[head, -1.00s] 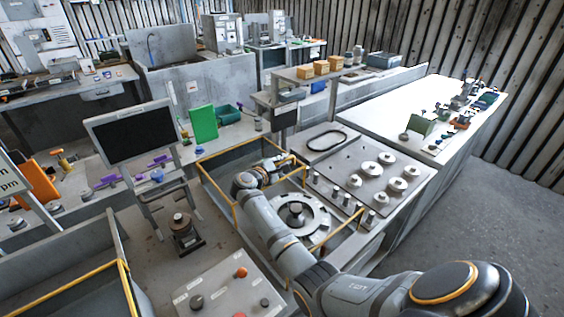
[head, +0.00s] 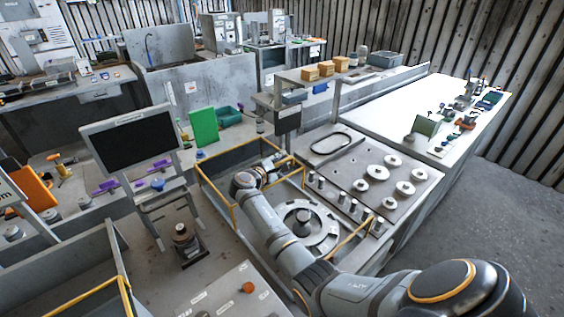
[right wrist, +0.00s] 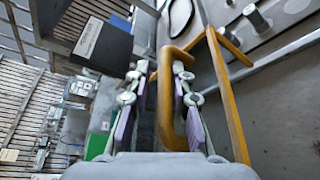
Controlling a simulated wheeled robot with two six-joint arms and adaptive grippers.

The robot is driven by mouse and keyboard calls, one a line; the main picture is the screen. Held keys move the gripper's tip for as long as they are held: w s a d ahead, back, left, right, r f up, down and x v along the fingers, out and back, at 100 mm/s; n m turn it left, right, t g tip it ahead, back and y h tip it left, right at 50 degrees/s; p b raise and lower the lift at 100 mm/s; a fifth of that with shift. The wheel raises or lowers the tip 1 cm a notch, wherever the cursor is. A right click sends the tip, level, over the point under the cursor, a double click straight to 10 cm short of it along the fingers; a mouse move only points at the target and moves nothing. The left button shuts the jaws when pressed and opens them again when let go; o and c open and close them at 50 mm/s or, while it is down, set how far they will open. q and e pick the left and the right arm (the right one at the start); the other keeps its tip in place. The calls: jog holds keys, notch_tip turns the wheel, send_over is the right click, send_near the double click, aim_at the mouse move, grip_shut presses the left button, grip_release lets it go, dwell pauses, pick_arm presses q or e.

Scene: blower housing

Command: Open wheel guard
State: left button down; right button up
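The wheel guard is a box-like frame with yellow edge bars (head: 236,153) and grey walls. It stands around a round grey wheel (head: 325,238) with a dark hub. My right gripper (head: 280,166) is at the far side of the guard, small and partly hidden by its own wrist in the head view. In the right wrist view, a yellow looped handle (right wrist: 167,100) lies between the two fingers of my right gripper (right wrist: 160,108). The fingers are apart, with a gap on the left of the handle; contact on the right cannot be told. My left gripper is not in view.
A metal plate with knobs and posts (head: 345,180) lies right of the guard. A monitor (head: 131,143) and a control box with an orange button (head: 228,296) stand to the left and front. A dark sign box (right wrist: 102,45) is near my right gripper.

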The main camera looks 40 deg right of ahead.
jog(key=shift+f, duration=0.1)
jog(key=shift+s+a, duration=0.1)
jog(key=v, duration=0.7)
jog(key=shift+a, duration=0.25)
jog(key=shift+d, duration=0.1)
jog(key=shift+s, duration=0.1)
